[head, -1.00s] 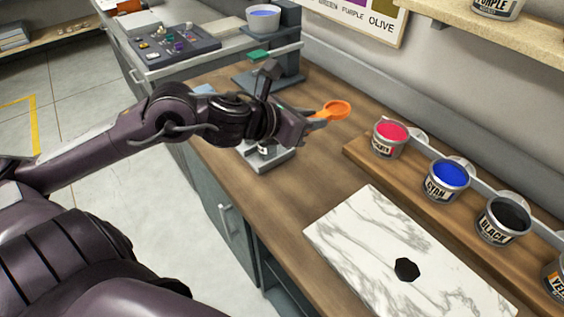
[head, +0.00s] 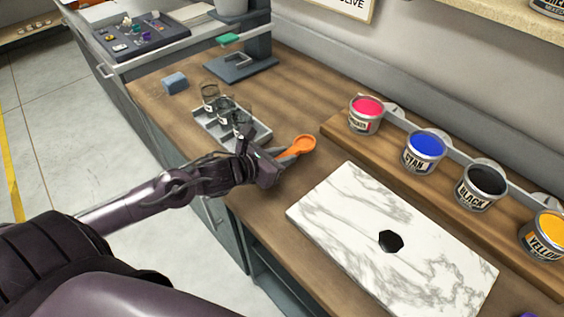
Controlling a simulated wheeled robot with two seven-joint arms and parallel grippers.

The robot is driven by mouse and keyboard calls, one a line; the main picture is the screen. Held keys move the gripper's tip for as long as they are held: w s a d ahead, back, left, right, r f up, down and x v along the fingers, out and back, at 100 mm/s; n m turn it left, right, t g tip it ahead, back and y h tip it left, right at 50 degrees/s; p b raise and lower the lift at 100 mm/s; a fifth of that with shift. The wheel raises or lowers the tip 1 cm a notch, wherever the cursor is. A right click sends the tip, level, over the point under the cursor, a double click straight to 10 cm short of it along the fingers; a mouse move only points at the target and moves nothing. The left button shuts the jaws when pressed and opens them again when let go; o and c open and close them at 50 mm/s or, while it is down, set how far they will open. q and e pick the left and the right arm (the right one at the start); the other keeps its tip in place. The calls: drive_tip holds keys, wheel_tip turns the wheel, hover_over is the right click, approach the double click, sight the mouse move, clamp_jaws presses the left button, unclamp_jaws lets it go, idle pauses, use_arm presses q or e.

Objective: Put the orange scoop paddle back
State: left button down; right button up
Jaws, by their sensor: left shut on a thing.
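The orange scoop paddle (head: 302,145) is held in my left gripper (head: 276,167), with its round bowl end pointing up and right. The gripper is shut on its handle, part of which the fingers hide. It is over the wooden bench, between the grey tray of glass jars and the marble slab; I cannot tell its exact height. A grey tray (head: 262,134) with several clear glass jars (head: 225,112) stands just behind and left of the gripper. My right gripper is not in view.
A white marble slab (head: 345,215) with a black blob (head: 391,241) lies in front. Paint tins of magenta (head: 366,115), cyan (head: 424,151), black (head: 480,187) and yellow (head: 544,235) stand along a wooden riser at right. A grey stand (head: 245,68) and blue block (head: 174,82) are at the back.

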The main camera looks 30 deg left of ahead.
use_arm(q)
wheel_tip(320, 180, down, 3)
drive_tip(key=shift+r, duration=0.15)
drive_tip(key=shift+f, duration=0.2)
drive_tip(key=c, duration=1.2)
unclamp_jaws()
drive_tip(key=shift+c, duration=0.2)
drive_tip(key=shift+r, duration=0.15)
